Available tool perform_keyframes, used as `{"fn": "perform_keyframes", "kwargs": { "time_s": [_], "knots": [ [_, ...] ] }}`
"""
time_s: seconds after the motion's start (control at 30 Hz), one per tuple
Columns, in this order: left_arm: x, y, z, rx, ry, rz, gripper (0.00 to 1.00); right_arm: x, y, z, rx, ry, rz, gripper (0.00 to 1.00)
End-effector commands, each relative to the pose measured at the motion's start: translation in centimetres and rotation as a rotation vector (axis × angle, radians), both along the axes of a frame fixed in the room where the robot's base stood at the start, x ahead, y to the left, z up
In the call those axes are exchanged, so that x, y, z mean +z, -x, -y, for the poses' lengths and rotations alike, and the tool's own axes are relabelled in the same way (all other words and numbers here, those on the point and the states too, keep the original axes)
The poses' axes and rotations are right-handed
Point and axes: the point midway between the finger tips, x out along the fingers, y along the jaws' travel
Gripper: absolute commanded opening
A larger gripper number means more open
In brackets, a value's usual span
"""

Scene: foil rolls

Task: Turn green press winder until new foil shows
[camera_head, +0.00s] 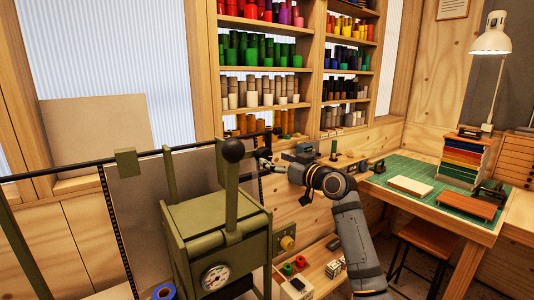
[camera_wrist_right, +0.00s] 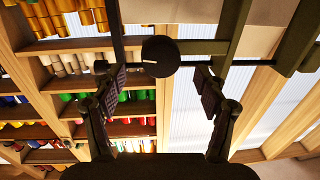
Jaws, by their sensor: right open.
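The green press (camera_head: 222,238) stands in the middle of the head view, with a round gauge (camera_head: 214,277) on its front. Its upright lever ends in a black ball knob (camera_head: 233,150). A small yellowish knob (camera_head: 287,242) sits on a plate at the press's right side; I cannot tell whether it is the winder. My right gripper (camera_head: 264,159) is open just right of the ball knob. In the wrist view, a dark round knob (camera_wrist_right: 160,56) shows between the spread fingers of my right gripper (camera_wrist_right: 161,76), with gaps on both sides. No foil is clearly visible. My left gripper is out of view.
A dark horizontal rail (camera_head: 70,168) runs behind the press. A blue tape roll (camera_head: 164,291) shows at the bottom edge. A low shelf (camera_head: 322,282) with small items is right of the press. A workbench with a green mat (camera_head: 405,170) and a stool (camera_head: 425,240) stand further right.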

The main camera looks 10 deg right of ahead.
Motion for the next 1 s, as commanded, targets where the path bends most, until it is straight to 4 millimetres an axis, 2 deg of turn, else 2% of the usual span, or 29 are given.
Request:
{"fn": "perform_keyframes", "kwargs": {
  "time_s": [0.03, 0.27, 0.63, 1.0],
  "knots": [
    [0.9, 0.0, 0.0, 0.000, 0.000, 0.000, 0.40, 0.6, -1.0, -0.6, 0.002, -0.006, -0.002, 0.73],
    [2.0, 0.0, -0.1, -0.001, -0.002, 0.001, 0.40, 0.2, -4.1, -2.0, -0.001, -0.002, -0.001, 0.73],
    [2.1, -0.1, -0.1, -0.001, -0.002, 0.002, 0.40, -0.1, -4.7, -2.3, -0.002, 0.000, 0.001, 0.71],
    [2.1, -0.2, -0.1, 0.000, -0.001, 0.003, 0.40, -0.1, -4.6, -2.3, -0.002, -0.001, 0.000, 0.21]
  ]
}}
